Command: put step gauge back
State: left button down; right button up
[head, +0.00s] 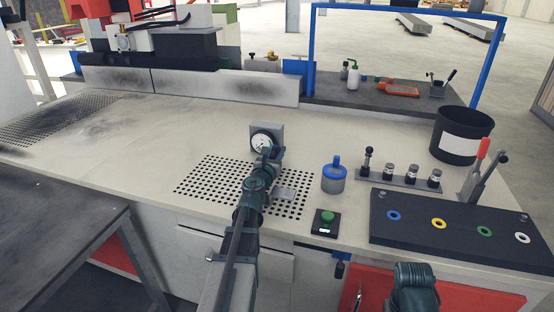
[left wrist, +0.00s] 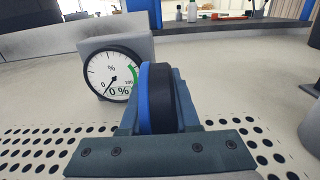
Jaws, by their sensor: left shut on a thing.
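My left gripper (head: 270,156) is over the perforated part of the bench, in front of the dial. It is shut on a blue and black disc, which stands on edge between the fingers in the left wrist view (left wrist: 157,97). In the head view the disc is small and partly hidden by the gripper. I cannot tell from its shape whether it is the step gauge. The dial (head: 264,139), a white face in a grey block, reads 0 % in the left wrist view (left wrist: 110,75).
A black bin (head: 461,134) stands behind. The left bench (head: 120,142) is clear.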

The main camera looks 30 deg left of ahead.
pick_arm(q)
jog(key=shift+f, duration=0.1)
pick_arm(e)
jog(key=shift+f, duration=0.1)
pick_arm(q)
jog(key=shift+f, duration=0.1)
pick_arm(e)
jog(key=shift+f, duration=0.1)
pick_arm(q)
jog(key=shift+f, duration=0.15)
jog(key=c, duration=0.6)
grip_release()
jog(key=shift+c, duration=0.2)
